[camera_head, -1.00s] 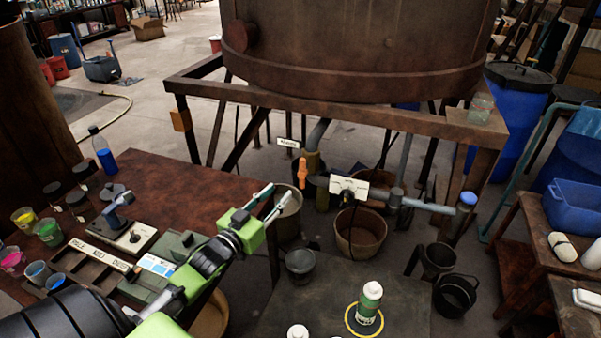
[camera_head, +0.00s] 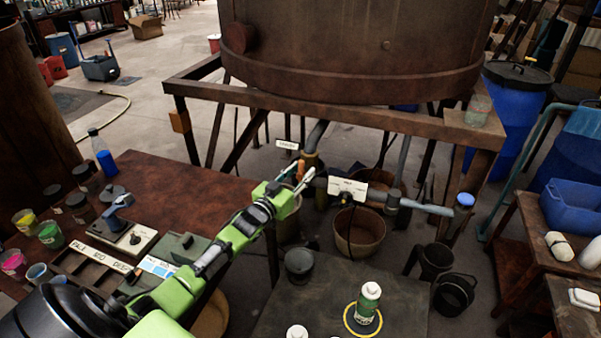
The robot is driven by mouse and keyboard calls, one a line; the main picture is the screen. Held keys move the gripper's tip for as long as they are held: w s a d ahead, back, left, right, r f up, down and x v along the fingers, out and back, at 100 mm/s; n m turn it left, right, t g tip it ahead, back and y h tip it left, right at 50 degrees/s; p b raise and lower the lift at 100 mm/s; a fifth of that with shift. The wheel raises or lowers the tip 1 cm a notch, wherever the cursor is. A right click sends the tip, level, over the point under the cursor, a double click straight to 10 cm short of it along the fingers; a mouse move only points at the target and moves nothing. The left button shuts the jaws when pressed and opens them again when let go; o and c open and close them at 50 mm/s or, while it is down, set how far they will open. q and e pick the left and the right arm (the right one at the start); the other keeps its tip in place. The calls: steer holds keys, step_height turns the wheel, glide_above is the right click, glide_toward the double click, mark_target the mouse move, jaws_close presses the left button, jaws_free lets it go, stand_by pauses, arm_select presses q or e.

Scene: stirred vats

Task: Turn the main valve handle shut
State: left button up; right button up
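An orange valve handle (camera_head: 301,167) stands upright on the pipework under the big vat, below a small white label (camera_head: 287,145) too small to read. My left gripper (camera_head: 303,171) has its two fingers apart. Its fingertips overlap the lower part of the orange handle in the picture and hide it; I cannot tell whether they touch it. A second white label plate (camera_head: 347,189) sits on the horizontal pipe to the right, with a small dark fitting under it. I cannot read which label names the main valve. My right gripper is not in view.
The rusty vat (camera_head: 350,45) and its frame (camera_head: 330,110) stand above the valves. A brown bucket (camera_head: 358,232) is below the pipe. A dark table (camera_head: 290,310) with a green-labelled bottle (camera_head: 368,297) is in front. A reddish table (camera_head: 170,190) with pots is left.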

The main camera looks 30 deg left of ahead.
arm_select(q)
steer(key=shift+w, duration=0.1)
jaws_close()
